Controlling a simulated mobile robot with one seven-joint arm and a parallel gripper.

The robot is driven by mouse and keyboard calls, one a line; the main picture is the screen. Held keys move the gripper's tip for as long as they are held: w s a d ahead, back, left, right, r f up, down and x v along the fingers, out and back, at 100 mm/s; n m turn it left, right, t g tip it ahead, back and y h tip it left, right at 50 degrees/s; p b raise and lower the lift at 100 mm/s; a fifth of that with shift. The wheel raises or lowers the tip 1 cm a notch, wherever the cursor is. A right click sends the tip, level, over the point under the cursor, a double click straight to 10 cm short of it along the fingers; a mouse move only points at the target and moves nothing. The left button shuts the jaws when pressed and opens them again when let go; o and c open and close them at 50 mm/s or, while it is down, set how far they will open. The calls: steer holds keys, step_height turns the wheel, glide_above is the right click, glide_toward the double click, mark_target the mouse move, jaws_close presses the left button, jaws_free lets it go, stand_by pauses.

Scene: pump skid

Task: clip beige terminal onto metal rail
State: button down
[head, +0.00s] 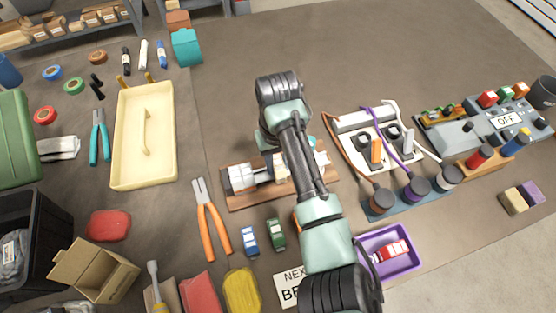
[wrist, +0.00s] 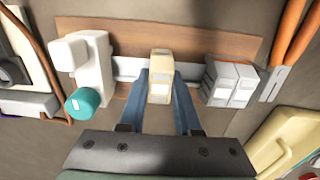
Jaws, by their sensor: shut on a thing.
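The beige terminal (wrist: 161,70) is between the blue fingers of my gripper (wrist: 161,90) in the wrist view. My gripper is shut on it. The metal rail (wrist: 129,70) runs across a wooden board (wrist: 220,43), and the terminal is lined up over the rail's open middle stretch. I cannot tell whether the terminal touches the rail or is clipped to it.
Grey modules (wrist: 229,83) sit on the rail on one side of the terminal. A white block (wrist: 92,62) with a teal knob (wrist: 86,102) stands on the other side. Orange-handled pliers (head: 212,225), a cream tray (head: 121,150) and a white socket panel (head: 352,122) lie around the board.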

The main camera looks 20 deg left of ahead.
steer(key=c, duration=0.5)
jaws_free()
step_height(320, 180, up, 13)
steer(key=p, duration=0.3)
steer(key=shift+a, duration=0.1)
